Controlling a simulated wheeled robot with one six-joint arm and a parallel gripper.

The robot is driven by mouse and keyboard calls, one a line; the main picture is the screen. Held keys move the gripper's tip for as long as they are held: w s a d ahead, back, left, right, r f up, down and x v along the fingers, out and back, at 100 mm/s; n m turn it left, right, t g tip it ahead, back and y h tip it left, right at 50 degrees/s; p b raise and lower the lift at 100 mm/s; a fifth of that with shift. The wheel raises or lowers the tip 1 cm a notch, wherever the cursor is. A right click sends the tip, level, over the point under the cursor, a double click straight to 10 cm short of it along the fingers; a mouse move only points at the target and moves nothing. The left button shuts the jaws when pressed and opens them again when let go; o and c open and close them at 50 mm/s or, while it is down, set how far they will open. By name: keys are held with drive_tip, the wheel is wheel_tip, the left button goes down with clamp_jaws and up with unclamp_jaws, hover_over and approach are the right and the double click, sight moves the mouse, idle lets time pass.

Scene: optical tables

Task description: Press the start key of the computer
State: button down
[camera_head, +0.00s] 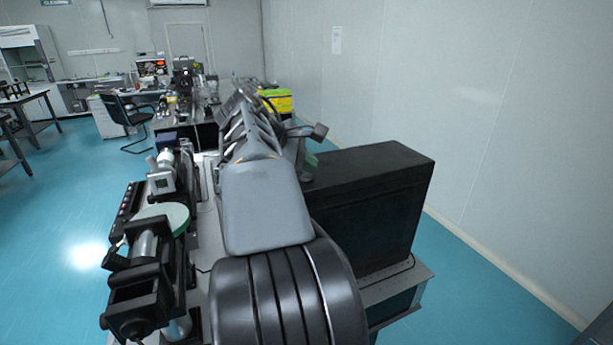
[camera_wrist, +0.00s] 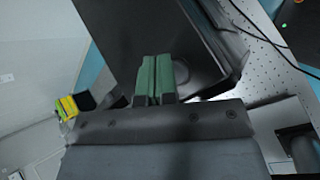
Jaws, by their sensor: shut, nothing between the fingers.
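The computer is a large black box (camera_head: 365,205) standing on edge at the right of the bench in the head view. In the wrist view its dark casing (camera_wrist: 205,55) fills the upper middle, beyond the fingers. My gripper (camera_wrist: 155,72) has green fingers that lie side by side, shut and empty. The fingertips overlap the dark casing in the wrist view; I cannot tell whether they touch it. In the head view my arm hides much of the bench and the computer's near left side. I cannot make out the start key in either view.
Optical mounts with a round pale-green disc (camera_head: 163,217) stand left of my arm. A yellow box (camera_head: 277,101) sits farther back, and it shows at the left of the wrist view. Dark cables (camera_wrist: 265,35) cross the perforated table top (camera_wrist: 262,62). A white wall runs along the right.

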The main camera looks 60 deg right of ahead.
sight(307, 177)
drive_tip(key=shift+f, duration=0.45)
idle(0.4)
drive_tip(key=shift+r, duration=0.15)
drive_tip(key=shift+r+p, duration=0.7)
drive_tip(key=shift+r, duration=0.05)
wheel_tip(307, 177, up, 5)
drive_tip(key=p, duration=0.5)
